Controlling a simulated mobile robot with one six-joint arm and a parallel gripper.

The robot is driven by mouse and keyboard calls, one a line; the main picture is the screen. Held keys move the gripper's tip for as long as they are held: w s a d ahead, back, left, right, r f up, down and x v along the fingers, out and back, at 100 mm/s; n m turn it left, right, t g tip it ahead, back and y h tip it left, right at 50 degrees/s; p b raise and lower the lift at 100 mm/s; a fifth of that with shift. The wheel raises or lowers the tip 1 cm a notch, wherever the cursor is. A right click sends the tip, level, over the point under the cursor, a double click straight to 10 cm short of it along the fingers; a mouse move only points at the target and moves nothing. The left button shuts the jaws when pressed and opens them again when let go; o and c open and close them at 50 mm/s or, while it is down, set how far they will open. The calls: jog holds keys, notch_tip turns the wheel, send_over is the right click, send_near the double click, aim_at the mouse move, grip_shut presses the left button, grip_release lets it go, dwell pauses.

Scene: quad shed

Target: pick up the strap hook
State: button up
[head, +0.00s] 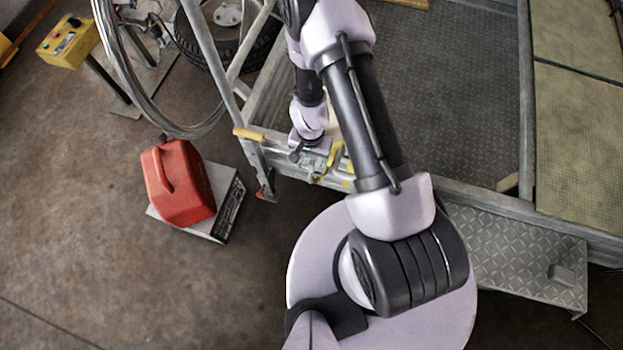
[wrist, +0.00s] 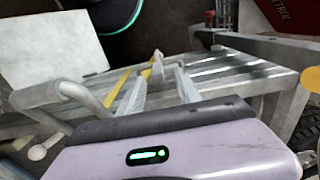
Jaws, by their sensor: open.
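The strap hook (wrist: 158,66) is a small metal piece on a yellow strap (wrist: 118,86), at the metal frame rail in the wrist view; its exact outline is hard to tell. The yellow strap also shows in the head view (head: 334,157), beside my gripper. My gripper (head: 318,167) is low over the frame's front corner. In the wrist view its two pale fingers (wrist: 160,88) are apart, with the strap and hook near and just beyond their tips. I see nothing held. My arm hides part of the frame in the head view.
A metal frame with a dark mesh deck (head: 455,85) stands around my gripper, with rails close by. A red petrol can (head: 178,184) sits on a low grey block to the left. A tyre (head: 262,55), coiled cable (head: 125,75) and yellow control box (head: 68,42) are behind.

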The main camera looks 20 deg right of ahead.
aim_at(312, 162)
notch_tip(312, 162, down, 5)
jog(key=b, duration=0.4)
jog(key=shift+s+d+r, duration=0.1)
jog(key=shift+s+r, duration=0.05)
jog(key=shift+r, duration=0.35)
grip_shut()
